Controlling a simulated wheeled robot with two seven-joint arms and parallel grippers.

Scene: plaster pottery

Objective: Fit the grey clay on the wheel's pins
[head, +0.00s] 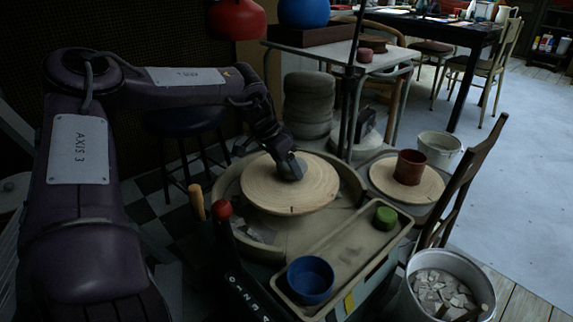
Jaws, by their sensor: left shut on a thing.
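The potter's wheel has a round pale wooden disc (265,192) on top, inside a round basin. My left arm reaches in from the left, and its gripper (286,158) points down over the middle of the disc. The gripper is shut on a dark grey lump, the grey clay (292,168), which is low over the disc or touching it; I cannot tell which. The fingers partly hide the clay. The wheel's pins cannot be made out, and the underside of the clay is hidden. My right gripper is not in view.
A tray (345,250) in front of the wheel holds a blue bowl (310,279) and a green round block (385,218). A brown cup (409,167) stands on another disc (382,178) at right.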

